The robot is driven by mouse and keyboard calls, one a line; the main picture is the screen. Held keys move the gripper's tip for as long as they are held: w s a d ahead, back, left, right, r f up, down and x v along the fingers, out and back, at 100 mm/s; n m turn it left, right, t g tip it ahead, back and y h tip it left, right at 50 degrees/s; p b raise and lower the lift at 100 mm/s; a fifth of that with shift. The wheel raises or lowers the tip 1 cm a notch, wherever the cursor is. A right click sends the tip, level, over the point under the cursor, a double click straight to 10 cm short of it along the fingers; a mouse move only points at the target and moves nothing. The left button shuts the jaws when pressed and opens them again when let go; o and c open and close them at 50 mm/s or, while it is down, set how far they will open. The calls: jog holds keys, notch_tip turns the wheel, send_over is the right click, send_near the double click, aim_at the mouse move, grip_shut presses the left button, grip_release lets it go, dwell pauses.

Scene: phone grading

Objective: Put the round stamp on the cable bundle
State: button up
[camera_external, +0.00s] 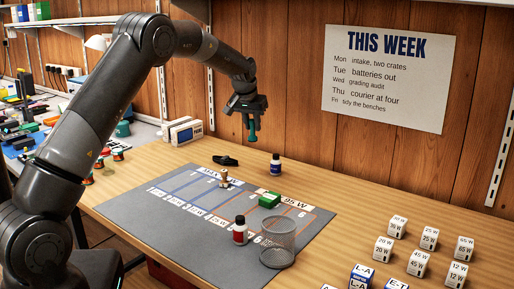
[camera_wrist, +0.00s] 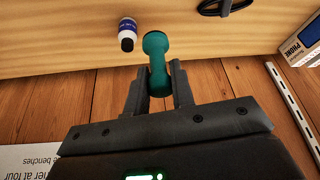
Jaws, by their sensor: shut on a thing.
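My gripper (camera_external: 248,112) is shut on a teal round stamp (camera_external: 253,132) and holds it high above the back of the table. In the wrist view the fingers (camera_wrist: 157,80) pinch the stamp (camera_wrist: 156,48) at its narrow part, its wider end pointing away from the gripper. The black cable bundle (camera_external: 225,160) lies on the wood behind the grey mat, below and left of the held stamp. It also shows in the wrist view (camera_wrist: 226,7), partly cut off by the top edge.
White-blue boxes (camera_external: 184,131) stand behind left. Labelled cubes (camera_external: 420,262) are at right.

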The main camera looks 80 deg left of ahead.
jog(key=s+a+n, duration=0.1)
jog(key=s+a, duration=0.2)
jog(key=s, duration=0.1)
send_over(225, 157)
notch_tip(225, 157, down, 7)
jog(key=shift+s+f, duration=0.1)
jog(key=shift+f, duration=1.65)
jog(key=shift+d+f, duration=0.1)
jog(key=shift+f, duration=0.05)
jog(key=o, duration=0.9)
jog(key=shift+o, duration=0.2)
jog(key=v, duration=1.2)
jog(key=shift+d, duration=0.15)
